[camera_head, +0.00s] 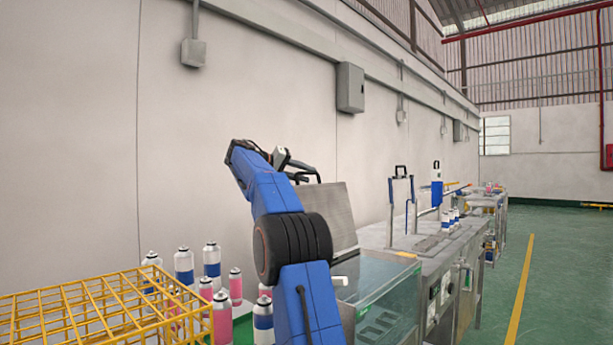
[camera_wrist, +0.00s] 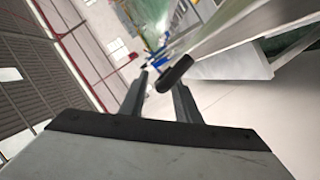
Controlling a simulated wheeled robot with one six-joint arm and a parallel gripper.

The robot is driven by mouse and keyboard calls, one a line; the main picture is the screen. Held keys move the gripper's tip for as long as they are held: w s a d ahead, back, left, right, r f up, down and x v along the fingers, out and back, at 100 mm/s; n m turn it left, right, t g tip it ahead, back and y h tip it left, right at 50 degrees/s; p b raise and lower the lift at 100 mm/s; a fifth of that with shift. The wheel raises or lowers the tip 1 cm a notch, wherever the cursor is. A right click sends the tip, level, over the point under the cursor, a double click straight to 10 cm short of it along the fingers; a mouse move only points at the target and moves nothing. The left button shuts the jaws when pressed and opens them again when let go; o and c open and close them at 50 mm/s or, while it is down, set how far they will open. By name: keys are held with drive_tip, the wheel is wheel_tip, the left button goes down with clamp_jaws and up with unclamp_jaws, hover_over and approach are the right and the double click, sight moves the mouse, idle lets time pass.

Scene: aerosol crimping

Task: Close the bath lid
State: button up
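The bath lid (camera_head: 329,208) is a grey metal panel, standing raised and tilted at the back of the water bath (camera_head: 384,284). A black handle (camera_head: 304,171) shows at its upper edge; its dark bar is also in the wrist view (camera_wrist: 175,73). My gripper (camera_head: 284,158) is beside the handle at the lid's top left, partly hidden by my blue arm. In the wrist view, my gripper's fingers (camera_wrist: 160,85) stand apart, with the handle bar's end close to the fingertips, overlapping the right one. I cannot tell whether they touch.
A yellow wire crate (camera_head: 95,305) is at the lower left, with several spray cans (camera_head: 184,266) beside it. A bench with a frame (camera_head: 402,205) stands beyond the bath, along the wall. The green floor (camera_head: 570,260) is clear at the right.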

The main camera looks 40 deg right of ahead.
drive_tip(key=shift+d+f, duration=0.1)
drive_tip(key=shift+d, duration=0.25)
drive_tip(key=shift+s, duration=0.1)
clamp_jaws()
drive_tip(key=shift+s, duration=0.1)
